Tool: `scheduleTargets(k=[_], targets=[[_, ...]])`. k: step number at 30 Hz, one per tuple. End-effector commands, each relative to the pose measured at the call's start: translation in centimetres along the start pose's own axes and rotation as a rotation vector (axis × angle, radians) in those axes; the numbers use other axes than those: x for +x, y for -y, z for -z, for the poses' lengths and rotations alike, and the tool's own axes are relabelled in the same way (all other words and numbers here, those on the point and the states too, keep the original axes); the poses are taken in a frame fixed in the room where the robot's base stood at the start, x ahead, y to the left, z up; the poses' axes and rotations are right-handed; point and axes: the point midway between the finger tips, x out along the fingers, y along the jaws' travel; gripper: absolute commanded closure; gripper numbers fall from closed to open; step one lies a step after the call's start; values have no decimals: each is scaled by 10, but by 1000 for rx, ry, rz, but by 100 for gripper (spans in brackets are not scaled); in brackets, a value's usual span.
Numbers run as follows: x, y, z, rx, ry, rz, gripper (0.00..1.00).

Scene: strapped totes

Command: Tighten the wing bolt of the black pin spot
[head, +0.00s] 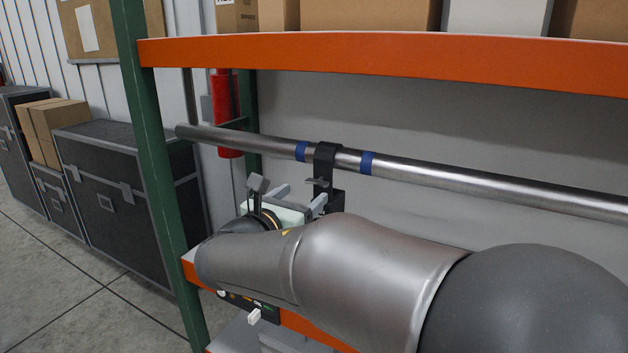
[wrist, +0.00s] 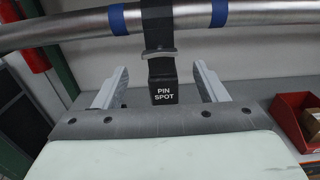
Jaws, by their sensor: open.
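The black pin spot (wrist: 163,88), labelled "PIN SPOT", hangs from a metal pipe (wrist: 70,27) by a black clamp (wrist: 157,28) between two blue tape bands. The clamp also shows in the head view (head: 326,160). The wing bolt (wrist: 153,53) is a grey crosswise piece on the front of the clamp, just above the label; it shows small in the head view (head: 318,182). My gripper (wrist: 161,68) is open, with one finger on each side of the pin spot in the wrist picture. No contact with the wing bolt is visible. My arm hides the lower part of the fixture in the head view.
An orange rack beam (head: 380,52) with boxes crosses above the pipe, and a green post (head: 150,150) stands at left. A red extinguisher (head: 228,112) is behind the post. In the wrist view, a red bin (wrist: 297,118) sits at right. Black cases (head: 120,180) stand at far left.

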Motion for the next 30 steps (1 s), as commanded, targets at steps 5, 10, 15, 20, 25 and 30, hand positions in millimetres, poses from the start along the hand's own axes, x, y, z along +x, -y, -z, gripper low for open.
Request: scheduleTargets(k=[5, 10, 15, 20, 25, 30], targets=[[34, 1, -2, -2, -1, 3, 35], [52, 0, -1, 0, -1, 1, 35], [58, 0, 0, 0, -1, 0, 35], [58, 0, 0, 1, 0, 0, 35], [58, 0, 0, 1, 0, 0, 68], [58, 0, 0, 1, -1, 0, 80]])
